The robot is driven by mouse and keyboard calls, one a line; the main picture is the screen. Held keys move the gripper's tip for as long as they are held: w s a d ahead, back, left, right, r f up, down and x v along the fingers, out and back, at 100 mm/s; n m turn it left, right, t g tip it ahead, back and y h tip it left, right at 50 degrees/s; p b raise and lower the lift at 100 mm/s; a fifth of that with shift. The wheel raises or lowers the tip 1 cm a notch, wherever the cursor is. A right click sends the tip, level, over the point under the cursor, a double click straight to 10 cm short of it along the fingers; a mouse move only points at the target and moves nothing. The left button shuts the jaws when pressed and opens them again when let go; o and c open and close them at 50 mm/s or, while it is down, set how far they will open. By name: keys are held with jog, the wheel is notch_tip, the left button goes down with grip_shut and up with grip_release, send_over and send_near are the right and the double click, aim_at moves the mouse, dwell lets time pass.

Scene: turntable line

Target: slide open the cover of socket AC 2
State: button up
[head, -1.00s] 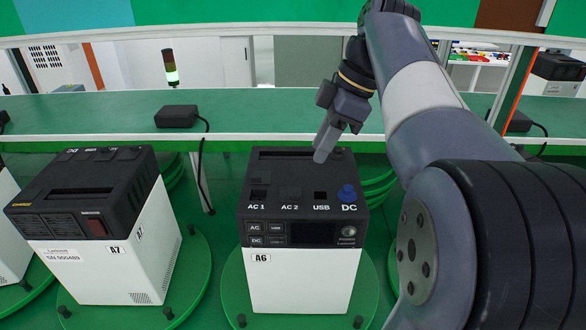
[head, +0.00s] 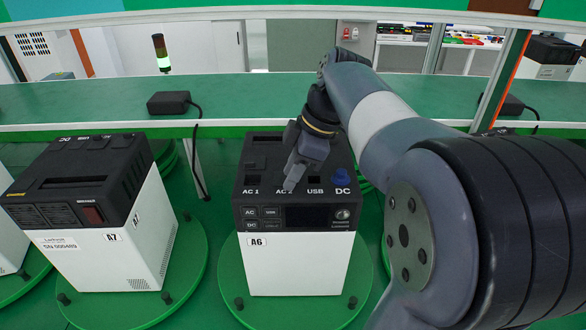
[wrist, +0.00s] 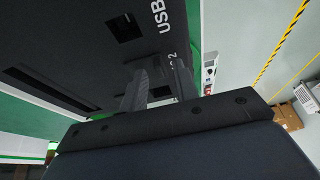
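The black-topped white unit A6 (head: 300,262) stands in the middle of the head view. Its AC 2 label (head: 283,191) is partly covered by my gripper. The AC 2 cover is hidden behind my gripper in the head view. My gripper (head: 289,186) points down at the AC 2 place, its tips close to the top. In the wrist view, its two fingers (wrist: 159,86) stand apart with a gap over the dark top. I cannot tell whether they touch the cover.
The AC 1 socket (head: 252,179) lies left, the USB socket (head: 314,181) and blue DC knob (head: 340,173) right. Unit A7 (head: 110,245) stands to the left on its green turntable. A green shelf (head: 250,98) with a black adapter (head: 174,102) runs behind.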

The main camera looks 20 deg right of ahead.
jog(key=shift+c, duration=0.3)
grip_shut()
